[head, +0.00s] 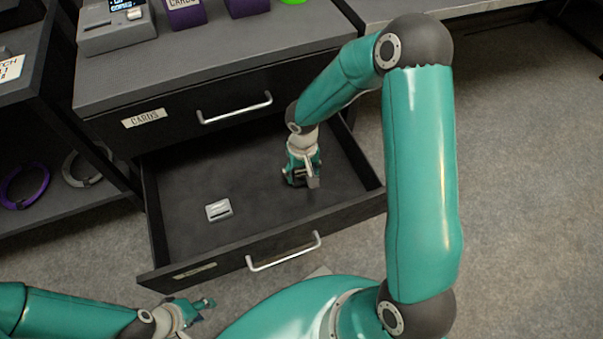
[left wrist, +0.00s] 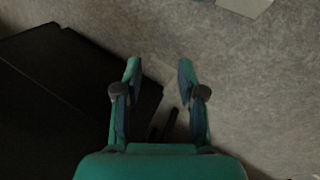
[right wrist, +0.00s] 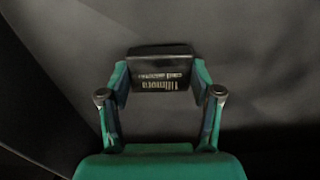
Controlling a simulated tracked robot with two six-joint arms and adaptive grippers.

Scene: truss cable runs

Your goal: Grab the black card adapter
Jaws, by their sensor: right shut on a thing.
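The black card adapter (right wrist: 160,72) shows in the right wrist view as a small black block with pale lettering. My right gripper (right wrist: 160,80) is shut on it, with one finger against each side. In the head view my right gripper (head: 302,180) is inside the open drawer, toward its right side; the adapter is hard to make out there. My left gripper (head: 203,305) is low in front of the drawer. The left wrist view shows it (left wrist: 157,72) open and empty above the floor.
The open drawer (head: 255,240) also holds a silver-grey card device (head: 218,209) at its left. A closed drawer labelled CARDS (head: 145,118) is above it. Grey floor (head: 530,200) is clear at the right.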

